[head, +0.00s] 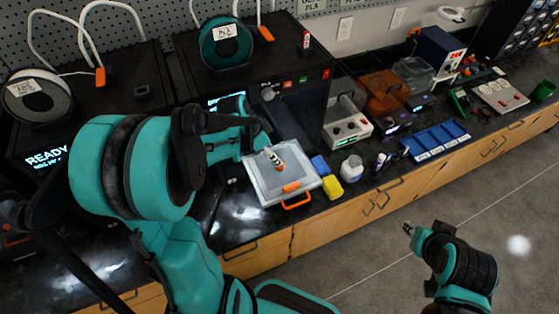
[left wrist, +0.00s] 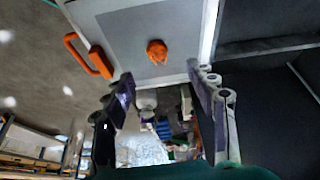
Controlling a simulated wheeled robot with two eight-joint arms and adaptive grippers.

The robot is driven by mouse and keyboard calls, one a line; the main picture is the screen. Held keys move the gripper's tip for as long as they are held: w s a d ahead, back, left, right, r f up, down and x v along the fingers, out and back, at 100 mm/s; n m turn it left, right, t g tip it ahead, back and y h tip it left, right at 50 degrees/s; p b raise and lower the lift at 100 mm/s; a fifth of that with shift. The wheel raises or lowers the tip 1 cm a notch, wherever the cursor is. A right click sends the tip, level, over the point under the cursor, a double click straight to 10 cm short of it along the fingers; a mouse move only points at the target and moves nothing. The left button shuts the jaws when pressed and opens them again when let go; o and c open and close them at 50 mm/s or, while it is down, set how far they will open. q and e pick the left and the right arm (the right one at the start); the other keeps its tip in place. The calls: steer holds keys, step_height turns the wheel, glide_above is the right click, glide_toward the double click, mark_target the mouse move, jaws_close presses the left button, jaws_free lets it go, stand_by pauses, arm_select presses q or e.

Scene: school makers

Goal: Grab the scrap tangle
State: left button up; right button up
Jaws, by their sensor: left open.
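The scrap tangle (left wrist: 157,51) is a small orange clump on the grey face of a white-rimmed tray (left wrist: 205,30) in the left wrist view. In the head view the tray (head: 258,188) sits on the dark counter in front of the printer, with an orange handle (head: 297,204) at its front edge. My left gripper (left wrist: 160,72) is open, its fingertips on either side short of the tangle. In the head view my left gripper (head: 270,153) is over the tray and partly hides the orange clump. My right gripper (head: 408,228) is over the floor, away from the counter.
A printer (head: 300,95) stands behind the tray. A yellow block (head: 332,188), a blue block (head: 320,166) and a white jar (head: 352,168) stand just right of the tray. A blue sectioned tray (head: 436,141) lies farther right.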

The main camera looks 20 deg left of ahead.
arm_select(q)
steer(key=shift+d+f+b, duration=0.3)
steer(key=shift+d+f, duration=0.1)
steer(key=shift+f, duration=0.45)
steer(key=b+x, duration=0.1)
steer(key=x, duration=0.4)
steer(key=shift+w+a+b, duration=0.1)
steer(key=shift+a+b, duration=0.05)
steer(key=shift+b, duration=0.25)
steer(key=shift+r, duration=0.1)
steer(key=shift+c, duration=0.3)
steer(key=c, duration=0.7)
